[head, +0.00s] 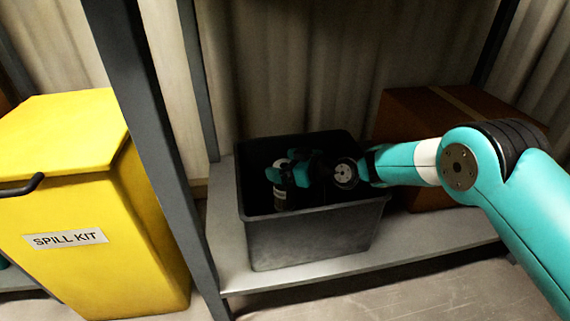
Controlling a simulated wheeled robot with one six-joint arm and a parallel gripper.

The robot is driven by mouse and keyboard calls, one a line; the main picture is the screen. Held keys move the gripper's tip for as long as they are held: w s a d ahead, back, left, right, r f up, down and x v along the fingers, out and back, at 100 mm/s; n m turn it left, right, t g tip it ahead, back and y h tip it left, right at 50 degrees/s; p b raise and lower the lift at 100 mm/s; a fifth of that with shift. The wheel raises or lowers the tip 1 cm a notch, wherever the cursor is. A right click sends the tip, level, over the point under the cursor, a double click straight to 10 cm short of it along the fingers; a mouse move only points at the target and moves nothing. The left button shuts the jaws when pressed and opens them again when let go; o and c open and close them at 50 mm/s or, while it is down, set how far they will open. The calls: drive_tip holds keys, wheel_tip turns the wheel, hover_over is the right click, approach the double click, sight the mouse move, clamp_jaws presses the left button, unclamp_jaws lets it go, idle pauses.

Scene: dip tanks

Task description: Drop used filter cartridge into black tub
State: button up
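The black tub (312,240) stands open on the grey shelf in the head view. My arm reaches in from the right, and my gripper (285,175) is over the left part of the tub's opening, below its back rim. A small upright cylinder with a pale top and a dark body, apparently the used filter cartridge (282,196), sits between the teal fingertips. It shows above and below them, and the fingers look closed on it. The tub's dark inside hides the cartridge's lower end, and I cannot tell whether it touches the bottom.
A cardboard box (432,203) stands right of the tub, behind my arm. A grey rack post (150,130) rises at the left, close to the tub. Beyond it is a yellow spill kit bin (75,205). A strip of shelf (290,277) in front of the tub is bare.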

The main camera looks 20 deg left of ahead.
drive_tip(key=shift+r+p, duration=0.3)
drive_tip(key=shift+p, duration=0.05)
drive_tip(key=shift+r+p, duration=0.5)
drive_tip(key=shift+r, duration=0.1)
drive_tip(key=p+v, duration=0.3)
drive_tip(key=v, duration=0.4)
drive_tip(key=shift+d+f, duration=0.25)
drive_tip(key=shift+f, duration=0.05)
drive_tip(key=shift+s, duration=0.1)
